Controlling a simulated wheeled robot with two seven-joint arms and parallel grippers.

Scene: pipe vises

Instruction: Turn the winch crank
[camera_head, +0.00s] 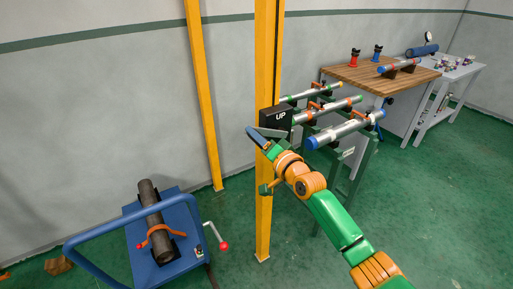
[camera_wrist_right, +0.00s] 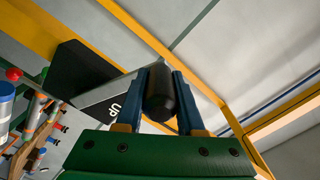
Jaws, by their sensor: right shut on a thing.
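My right gripper (camera_head: 257,137) is beside the yellow post, just below and left of a black box (camera_head: 276,119) marked "UP". In the right wrist view its two blue fingers (camera_wrist_right: 163,103) are shut on a black cylindrical handle (camera_wrist_right: 160,92), which I take to be the winch crank's grip. The "UP" box (camera_wrist_right: 112,106) is close on the left there. The rest of the crank is hidden behind the gripper and arm in the head view. My left gripper is not in view.
The yellow post (camera_head: 265,205) stands close by my right forearm. A rack of pipes (camera_head: 345,130) is behind and right of it. A blue cart (camera_head: 170,265) with a dark pipe and a red-knobbed crank (camera_head: 215,236) stands lower left. A wooden bench (camera_head: 352,76) stands far right.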

